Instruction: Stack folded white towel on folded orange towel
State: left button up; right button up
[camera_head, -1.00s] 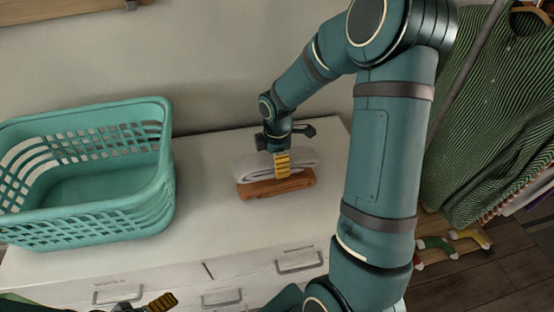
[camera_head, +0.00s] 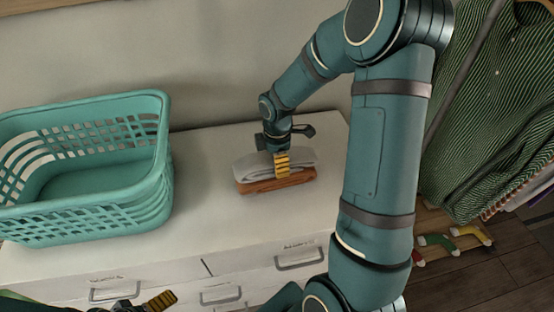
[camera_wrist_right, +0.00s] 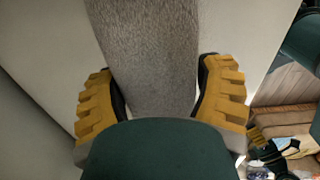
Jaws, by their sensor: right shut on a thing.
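The folded white towel (camera_head: 250,167) lies directly above the folded orange towel (camera_head: 258,187) on the white dresser top, and the two appear to touch. My right gripper (camera_head: 282,165) is shut on the white towel, with a yellow finger over its front side. In the right wrist view the white towel (camera_wrist_right: 150,50) looks grey and sits between the two yellow fingers of the gripper (camera_wrist_right: 157,80). The orange towel is out of sight there. My left gripper (camera_head: 150,302) shows only partly at the bottom edge, away from the towels.
A teal laundry basket (camera_head: 90,215) stands left of the towels on the white dresser (camera_head: 215,215). The wall is close behind. A green striped shirt (camera_head: 490,110) hangs at the right. The dresser top between basket and towels is clear.

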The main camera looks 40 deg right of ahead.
jog(key=shift+f+b, duration=0.4)
jog(key=shift+f, duration=0.2)
dwell(0.6)
jog(key=o, duration=1.2)
jog(key=shift+o, duration=0.2)
jog(key=shift+r, duration=0.15)
